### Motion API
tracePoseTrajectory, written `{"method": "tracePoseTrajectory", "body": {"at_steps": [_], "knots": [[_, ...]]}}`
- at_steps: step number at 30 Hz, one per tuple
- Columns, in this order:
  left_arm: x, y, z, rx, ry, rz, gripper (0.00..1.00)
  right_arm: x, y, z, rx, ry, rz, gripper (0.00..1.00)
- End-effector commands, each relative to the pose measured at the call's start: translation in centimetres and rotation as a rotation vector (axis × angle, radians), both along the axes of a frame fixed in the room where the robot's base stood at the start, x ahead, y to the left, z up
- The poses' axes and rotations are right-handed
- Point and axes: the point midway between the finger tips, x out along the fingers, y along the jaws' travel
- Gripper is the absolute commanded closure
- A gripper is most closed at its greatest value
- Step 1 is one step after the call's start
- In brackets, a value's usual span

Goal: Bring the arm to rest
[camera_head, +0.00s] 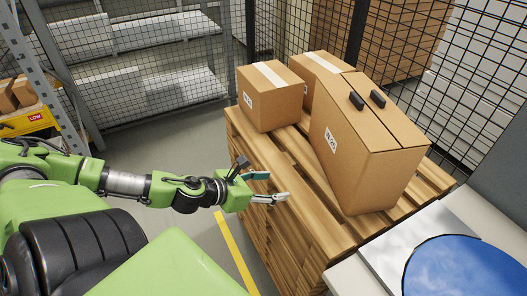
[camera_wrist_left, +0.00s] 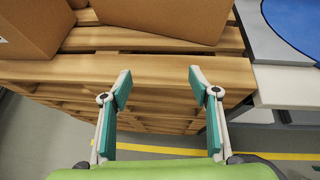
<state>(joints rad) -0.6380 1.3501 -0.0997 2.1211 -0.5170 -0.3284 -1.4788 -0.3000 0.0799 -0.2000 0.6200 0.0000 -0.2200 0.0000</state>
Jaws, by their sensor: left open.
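My left gripper (camera_head: 268,187) reaches in from the left on a green arm, beside the near edge of a stacked wooden pallet (camera_head: 277,178). Its fingers are apart with nothing between them. In the left wrist view my left gripper (camera_wrist_left: 155,90) shows two teal-padded fingers spread wide, with the pallet's edge boards (camera_wrist_left: 165,72) behind them. The fingers look clear of the boxes; whether they touch the pallet I cannot tell. My right gripper is not in view.
On the pallet stand a small box (camera_head: 270,98), a box behind it (camera_head: 318,72) and a large box (camera_head: 365,150) with two black handles. A table with a blue disc (camera_head: 470,268) is at the lower right. Mesh fencing and shelves stand behind. Grey floor lies left of the pallet.

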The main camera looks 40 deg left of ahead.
Motion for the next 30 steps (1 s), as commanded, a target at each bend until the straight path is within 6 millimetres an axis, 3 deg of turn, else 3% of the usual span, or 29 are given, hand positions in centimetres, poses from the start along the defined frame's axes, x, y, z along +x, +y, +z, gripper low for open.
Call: {"method": "tracePoseTrajectory", "body": {"at_steps": [16,30], "knots": [[-2.0,0.4,1.0,-0.002,0.003,-0.001,0.44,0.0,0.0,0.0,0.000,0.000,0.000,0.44],[-2.4,0.6,1.4,-0.001,-0.001,-0.002,0.44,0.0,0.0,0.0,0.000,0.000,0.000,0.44]]}}
